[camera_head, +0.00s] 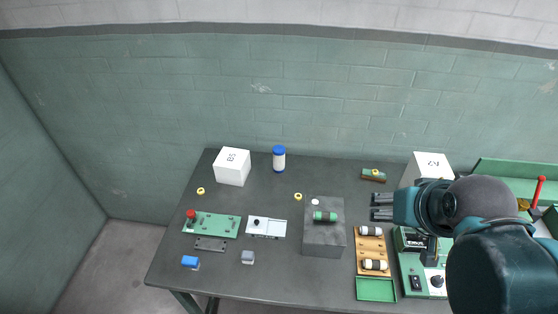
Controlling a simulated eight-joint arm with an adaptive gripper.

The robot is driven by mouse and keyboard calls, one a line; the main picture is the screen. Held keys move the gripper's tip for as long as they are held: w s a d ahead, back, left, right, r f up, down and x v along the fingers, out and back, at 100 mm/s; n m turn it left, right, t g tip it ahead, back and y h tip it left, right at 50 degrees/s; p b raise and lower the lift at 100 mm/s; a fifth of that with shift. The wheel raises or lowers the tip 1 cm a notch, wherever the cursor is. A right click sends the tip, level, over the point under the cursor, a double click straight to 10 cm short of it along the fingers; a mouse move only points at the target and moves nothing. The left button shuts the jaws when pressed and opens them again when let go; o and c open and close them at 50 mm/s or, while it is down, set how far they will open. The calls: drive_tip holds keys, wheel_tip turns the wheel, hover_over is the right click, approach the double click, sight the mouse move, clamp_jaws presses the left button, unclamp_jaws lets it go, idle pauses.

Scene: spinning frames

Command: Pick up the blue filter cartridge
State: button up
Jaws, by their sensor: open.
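Two things with blue on them are in the head view. The other is an upright white cylinder with a blue cap and a blue base (279,158) at the back middle. I cannot tell for sure which is the filter cartridge. My gripper (376,206) is open and empty over the right part of the table, pointing left. It is well to the right of both. Neither blue thing is covered by my arm.
White boxes (232,167) stand at the back. A green board (211,225) with a red knob is at left. The back middle has free room.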

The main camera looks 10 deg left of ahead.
drive_tip(key=w+a+r+m+g, duration=0.2)
drive_tip(key=w+a+r, duration=0.3)
drive_tip(key=w+r, duration=0.7)
drive_tip(key=m+g+b, duration=0.2)
drive_tip(key=m+g, duration=0.3)
drive_tip(key=m, duration=0.2)
hover_over(279, 149)
wheel_tip(279, 149, down, 9)
wheel_tip(279, 149, down, 30)
drive_tip(key=shift+w+a, duration=0.1)
drive_tip(key=shift+w, duration=0.05)
drive_tip(key=shift+f, duration=0.25)
